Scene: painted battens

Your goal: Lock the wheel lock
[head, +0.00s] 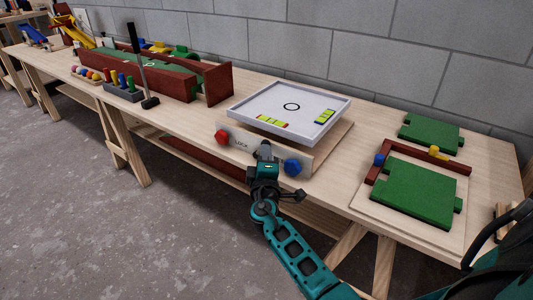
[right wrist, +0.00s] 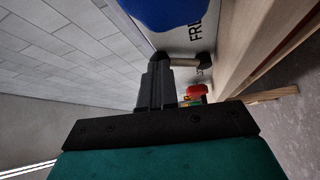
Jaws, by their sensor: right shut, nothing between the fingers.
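The front panel (head: 262,148), marked LOCK on its left part, stands upright at the table's front edge. It carries a red knob (head: 222,136) at its left and a blue knob (head: 292,167) at its right. My right gripper (head: 265,150) is shut and empty in front of the panel, between the knobs. In the right wrist view, a short lever (right wrist: 186,62) with a dark end lies just beyond the shut fingertips (right wrist: 157,68). I cannot tell whether they touch. Part of a second word shows near the blue knob (right wrist: 165,12). My left gripper is out of view.
A white tilt tray (head: 290,105) with yellow-green vials sits behind the panel. Green boards (head: 413,193) lie at the right, a dark red trough (head: 150,78) at the left. Grey block wall runs behind; bare table lies between tray and boards.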

